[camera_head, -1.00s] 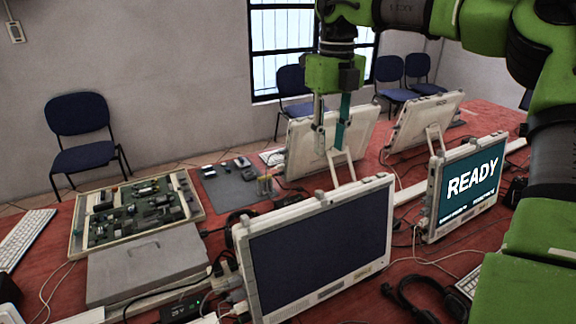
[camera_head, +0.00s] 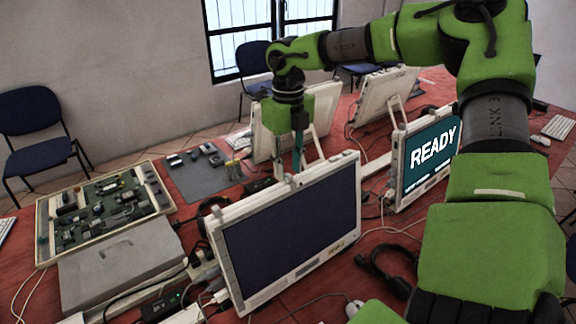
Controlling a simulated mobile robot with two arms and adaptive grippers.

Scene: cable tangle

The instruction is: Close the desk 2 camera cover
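A dark-screened monitor (camera_head: 290,235) stands at the front middle of the red table. A small grey tab (camera_head: 292,179) sits at the middle of its top edge; I take it to be the camera cover, but cannot tell its position or which desk is desk 2. My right gripper (camera_head: 288,164) points down just behind and above this tab. One teal finger shows; the other blends into the pale monitor behind, so the opening is unclear. I cannot tell whether it touches the tab. My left gripper is not in view.
A monitor reading READY (camera_head: 432,150) stands to the right. Two monitors seen from behind, one (camera_head: 325,125) near my gripper, stand farther back. A circuit board tray (camera_head: 105,210) and a grey case (camera_head: 125,262) lie left. Cables and a black headset (camera_head: 385,270) lie near the front.

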